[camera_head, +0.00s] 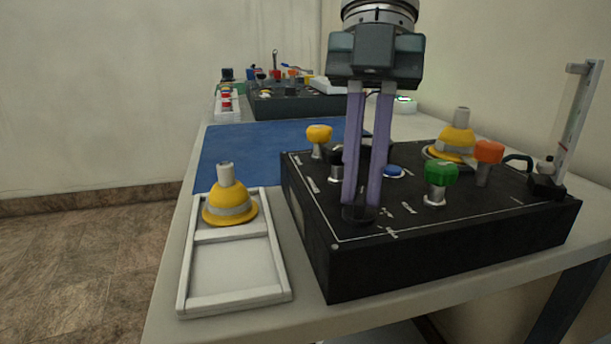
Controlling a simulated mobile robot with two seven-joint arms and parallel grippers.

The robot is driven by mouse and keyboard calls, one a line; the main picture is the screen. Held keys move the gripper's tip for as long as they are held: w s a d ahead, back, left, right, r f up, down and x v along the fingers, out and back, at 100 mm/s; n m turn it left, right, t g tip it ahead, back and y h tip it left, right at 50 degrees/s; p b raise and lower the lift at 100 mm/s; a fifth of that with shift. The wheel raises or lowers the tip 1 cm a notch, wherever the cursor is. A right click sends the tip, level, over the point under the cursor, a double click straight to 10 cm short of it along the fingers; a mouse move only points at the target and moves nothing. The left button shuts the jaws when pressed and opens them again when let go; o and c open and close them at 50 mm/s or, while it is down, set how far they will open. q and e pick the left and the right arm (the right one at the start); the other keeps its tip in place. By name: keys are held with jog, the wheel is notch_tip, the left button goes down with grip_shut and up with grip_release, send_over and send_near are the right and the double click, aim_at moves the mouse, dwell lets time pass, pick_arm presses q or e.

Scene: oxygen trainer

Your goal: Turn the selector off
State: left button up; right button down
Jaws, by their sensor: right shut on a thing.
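A black trainer panel (455,255) lies on the table with several knobs on its top. My right gripper (361,202) comes down from above over the panel's front left part. Its two long purple fingers are close together, shut on a dark round selector knob (358,215) low on the panel top. The fingers hide most of the knob, so its pointer and setting cannot be read. My left gripper is not in view.
Near the fingers stand a green knob (440,174), a blue button (393,171) and a yellow knob (319,134). An orange knob (488,152), a yellow domed part (457,138) and an upright clear tube (580,125) are at right. A white tray (237,298) holds another yellow dome (230,205).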

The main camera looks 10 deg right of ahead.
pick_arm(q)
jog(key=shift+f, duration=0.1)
pick_arm(e)
jog(key=shift+f, duration=0.1)
jog(key=c, duration=0.9)
grip_release()
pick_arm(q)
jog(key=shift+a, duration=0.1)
